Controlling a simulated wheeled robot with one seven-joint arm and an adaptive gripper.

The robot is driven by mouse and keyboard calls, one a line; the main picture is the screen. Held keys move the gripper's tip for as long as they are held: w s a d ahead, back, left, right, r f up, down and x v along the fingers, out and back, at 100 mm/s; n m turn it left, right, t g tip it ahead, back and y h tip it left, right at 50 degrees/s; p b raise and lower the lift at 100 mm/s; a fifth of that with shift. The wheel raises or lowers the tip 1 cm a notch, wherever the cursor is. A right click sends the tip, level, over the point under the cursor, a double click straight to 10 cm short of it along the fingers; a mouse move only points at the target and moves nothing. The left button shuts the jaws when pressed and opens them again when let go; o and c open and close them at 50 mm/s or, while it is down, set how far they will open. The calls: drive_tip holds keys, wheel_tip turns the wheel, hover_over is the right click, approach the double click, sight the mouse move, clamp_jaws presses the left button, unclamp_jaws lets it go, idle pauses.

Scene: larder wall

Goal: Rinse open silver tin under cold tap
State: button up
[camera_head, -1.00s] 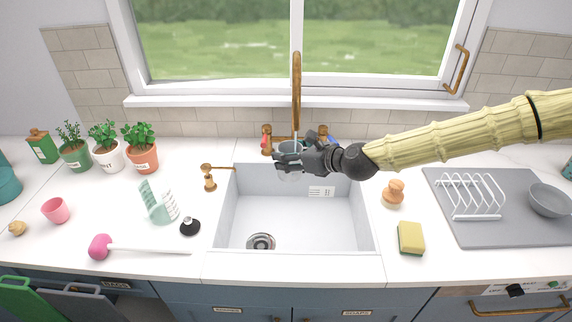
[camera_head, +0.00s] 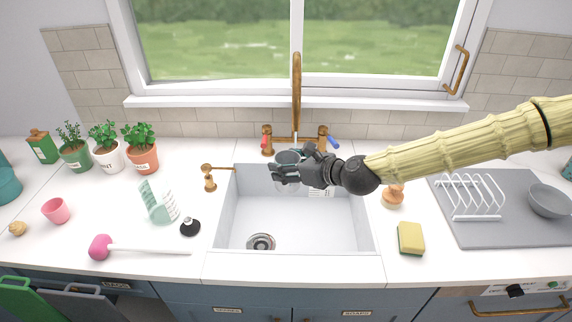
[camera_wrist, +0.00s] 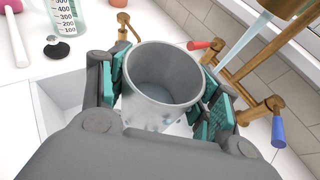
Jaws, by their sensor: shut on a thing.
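My gripper (camera_head: 287,172) is shut on the open silver tin (camera_wrist: 162,82), its teal-padded fingers on both sides. The tin is upright or nearly so, mouth up, over the back of the sink. Its inside looks grey and empty, with bluish patches low on its outer wall. In the head view the gripper partly hides the tin (camera_head: 289,157). The brass tap (camera_head: 297,85) rises behind it, with a red handle (camera_head: 265,138) left and a blue handle (camera_head: 333,143) right. In the wrist view a pale blue water stream (camera_wrist: 246,40) comes from the spout, beside the tin's rim.
The white sink (camera_head: 290,222) is otherwise clear, its drain (camera_head: 261,242) at front left. A small brass lever tap (camera_head: 210,178) stands at its left rim. A measuring jug (camera_head: 158,203) is further left. A brush (camera_head: 393,197) and sponge (camera_head: 410,238) lie right.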

drive_tip(key=shift+s+a, duration=0.15)
drive_tip(key=shift+s, duration=0.8)
drive_tip(key=shift+s+a, duration=0.1)
drive_tip(key=shift+s, duration=0.8)
drive_tip(key=s+r+p, duration=0.2)
drive_tip(key=s+r, duration=0.2)
drive_tip(key=s, duration=0.1)
drive_tip(key=shift+a, duration=0.35)
idle(0.4)
idle(0.6)
drive_tip(key=d+f+m+t+h+b, duration=0.1)
drive_tip(key=d+f+m+h, duration=0.4)
drive_tip(key=d, duration=0.5)
drive_tip(key=d+f+m+t+h+b, duration=0.1)
drive_tip(key=d+f+m+t+h, duration=0.3)
drive_tip(key=d+f, duration=0.3)
drive_tip(key=w+d+m+h, duration=0.1)
drive_tip(key=d, duration=0.2)
drive_tip(key=shift+d, duration=0.15)
